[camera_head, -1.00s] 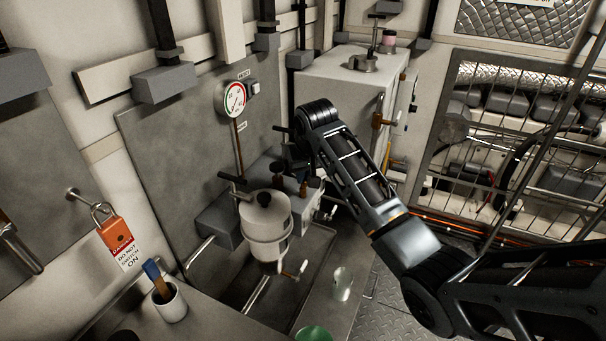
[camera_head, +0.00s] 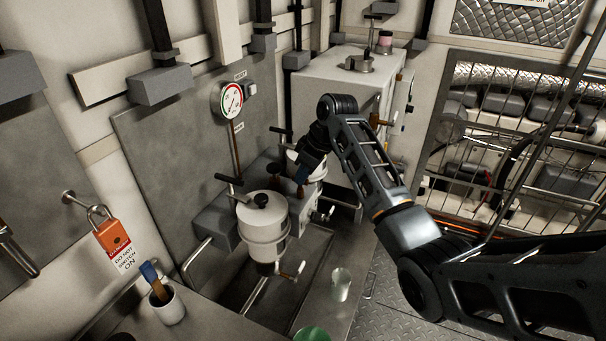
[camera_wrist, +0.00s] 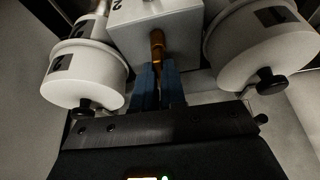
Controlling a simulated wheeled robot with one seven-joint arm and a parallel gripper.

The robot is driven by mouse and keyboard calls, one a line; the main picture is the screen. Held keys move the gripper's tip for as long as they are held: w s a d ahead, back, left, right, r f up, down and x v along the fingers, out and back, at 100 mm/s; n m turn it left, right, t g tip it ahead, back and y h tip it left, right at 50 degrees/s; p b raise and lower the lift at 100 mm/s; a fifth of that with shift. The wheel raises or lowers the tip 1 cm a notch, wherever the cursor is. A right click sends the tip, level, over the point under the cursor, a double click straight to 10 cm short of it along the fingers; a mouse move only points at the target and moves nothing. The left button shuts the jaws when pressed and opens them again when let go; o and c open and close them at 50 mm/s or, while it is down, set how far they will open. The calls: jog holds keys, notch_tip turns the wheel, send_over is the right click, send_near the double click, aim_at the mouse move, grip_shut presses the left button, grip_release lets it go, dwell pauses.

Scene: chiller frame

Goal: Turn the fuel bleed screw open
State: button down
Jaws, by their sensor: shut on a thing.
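The fuel bleed screw appears as a brass-coloured fitting (camera_wrist: 158,45) on the face of a pale block (camera_wrist: 128,30) marked 2 in the wrist view. My gripper (camera_wrist: 160,82), with blue fingers, is shut on the lower end of this brass screw. In the head view my gripper (camera_head: 303,174) reaches down to the filter block, just behind and right of the near white canister (camera_head: 262,222). The fingertips and screw are small and dark there, so how far the screw is turned cannot be told.
White canisters with black knobs flank the fingers closely in the wrist view, left (camera_wrist: 85,75) and right (camera_wrist: 262,48). In the head view a gauge (camera_head: 231,99) hangs on the wall panel. A glass (camera_head: 341,284), brush cup (camera_head: 167,304) and orange padlock (camera_head: 112,235) stand clear.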

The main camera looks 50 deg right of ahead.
jog(key=shift+n, duration=0.4)
jog(key=c, duration=1.2)
grip_release()
jog(key=b+v, duration=0.1)
jog(key=v, duration=0.6)
jog(key=shift+r, duration=0.4)
jog(key=shift+s+d, duration=0.1)
jog(key=shift+d, duration=0.05)
